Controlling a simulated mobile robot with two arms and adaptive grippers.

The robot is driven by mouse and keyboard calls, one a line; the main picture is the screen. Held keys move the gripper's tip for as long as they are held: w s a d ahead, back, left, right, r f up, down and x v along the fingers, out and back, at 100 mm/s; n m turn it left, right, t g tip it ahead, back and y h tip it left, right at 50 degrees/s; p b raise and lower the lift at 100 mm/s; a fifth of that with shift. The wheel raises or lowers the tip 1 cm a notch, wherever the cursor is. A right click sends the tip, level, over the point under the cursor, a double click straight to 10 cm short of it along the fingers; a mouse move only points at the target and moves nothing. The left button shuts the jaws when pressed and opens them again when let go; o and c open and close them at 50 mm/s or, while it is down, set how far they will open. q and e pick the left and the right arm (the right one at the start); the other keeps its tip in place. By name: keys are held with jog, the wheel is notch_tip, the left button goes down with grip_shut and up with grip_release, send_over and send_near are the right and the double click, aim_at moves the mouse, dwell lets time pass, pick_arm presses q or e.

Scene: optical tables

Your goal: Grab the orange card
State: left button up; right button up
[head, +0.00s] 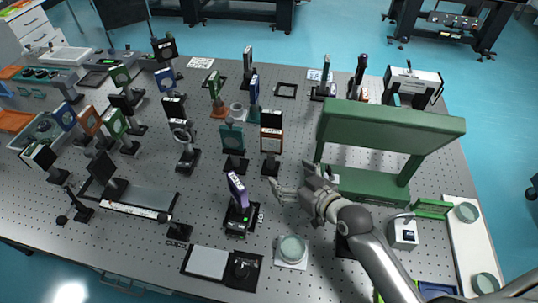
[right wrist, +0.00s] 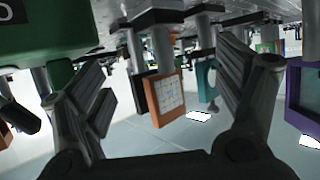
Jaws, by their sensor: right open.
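The orange card (head: 271,142) is an upright panel with an orange-brown frame and pale face, on a dark post and base in the middle of the optical table. In the right wrist view, which is upside down, the orange card (right wrist: 167,98) shows between my two fingers, with a grid on its face. My right gripper (head: 290,182) is open and empty, just in front and slightly right of the card's post; the fingers look apart from it. My left gripper is not in view.
A teal mount (head: 233,138) stands close left of the card. A large green frame (head: 390,128) stands to the right. A purple-edged device (head: 238,190) stands in front, left of my gripper. Another orange-framed mount (head: 88,120) is far left.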

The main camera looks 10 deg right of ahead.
aim_at(273, 165)
jog(key=shift+p+x, duration=0.5)
jog(key=shift+x, duration=4.65)
jog(key=shift+a, duration=0.1)
jog(key=c, duration=1.4)
jog(key=shift+r, duration=0.15)
